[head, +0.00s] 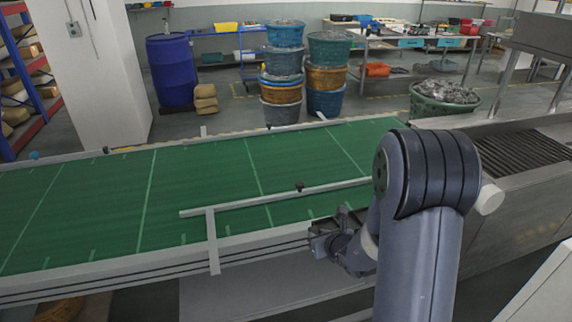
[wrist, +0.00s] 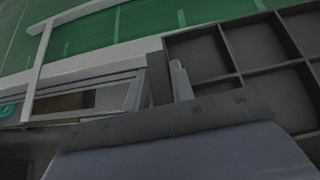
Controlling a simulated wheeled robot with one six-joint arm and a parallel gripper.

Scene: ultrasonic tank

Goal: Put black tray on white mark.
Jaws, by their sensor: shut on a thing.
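The black tray (wrist: 262,45) is at the right of the wrist view, a dark shallow tray with several square compartments, cut off by the picture's edge. My gripper (wrist: 167,82) is shut on the tray's near left edge. In the head view my gripper (head: 337,243) is low at the near side of the conveyor, left of my upper arm. I cannot make out the tray clearly there, where my arm covers much of that area. I cannot pick out a distinct white mark; only pale lines cross the green belt.
The green conveyor belt (head: 100,205) runs across the view, with a pale guide rail (head: 270,198) along its near side and a bracket (head: 212,240) dropping over the edge. Stacked baskets (head: 284,62) and a blue drum (head: 172,72) stand behind it. Much of the belt is clear.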

